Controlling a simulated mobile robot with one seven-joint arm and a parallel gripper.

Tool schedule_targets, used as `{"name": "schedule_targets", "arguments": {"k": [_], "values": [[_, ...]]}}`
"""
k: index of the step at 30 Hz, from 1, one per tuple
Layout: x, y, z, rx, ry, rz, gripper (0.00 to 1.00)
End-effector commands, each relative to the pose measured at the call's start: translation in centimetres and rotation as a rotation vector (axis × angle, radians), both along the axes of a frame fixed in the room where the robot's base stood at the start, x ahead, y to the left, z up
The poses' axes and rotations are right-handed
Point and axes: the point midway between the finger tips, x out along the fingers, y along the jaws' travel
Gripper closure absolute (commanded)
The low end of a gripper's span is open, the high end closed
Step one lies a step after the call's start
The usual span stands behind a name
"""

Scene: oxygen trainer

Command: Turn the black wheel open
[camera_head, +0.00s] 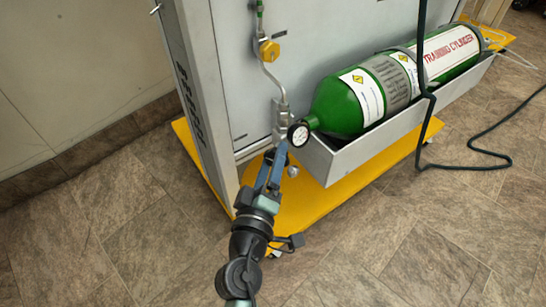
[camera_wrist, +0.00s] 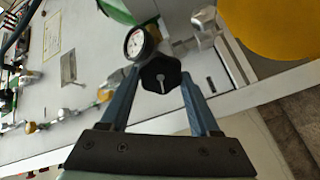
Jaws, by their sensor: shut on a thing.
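The black wheel (camera_wrist: 158,74) shows in the wrist view as a dark lobed knob with a pale slot-like mark on its face. It sits between the two blue fingers of my gripper (camera_wrist: 161,80), which is shut on it. In the head view, my gripper (camera_head: 272,166) is at the valve just below the pressure gauge, and its fingers hide the wheel there. The white-faced gauge (camera_head: 299,134) is beside the fingers; it also shows in the wrist view (camera_wrist: 137,43). The green training cylinder (camera_head: 343,104) lies to the right of the valve.
The cylinder rests in a grey tray (camera_head: 330,165) on a yellow base (camera_head: 310,205). A metal pipe with a yellow knob (camera_head: 268,50) runs up the grey panel (camera_head: 232,60). A dark hose (camera_head: 424,130) hangs in front of the tray.

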Motion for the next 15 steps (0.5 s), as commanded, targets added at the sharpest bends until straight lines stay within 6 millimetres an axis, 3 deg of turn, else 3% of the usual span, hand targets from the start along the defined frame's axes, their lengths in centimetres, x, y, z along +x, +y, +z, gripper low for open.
{"name": "schedule_targets", "arguments": {"k": [15], "values": [[-0.04, 0.14, -0.28, -0.481, 0.105, 0.002, 0.93]]}}
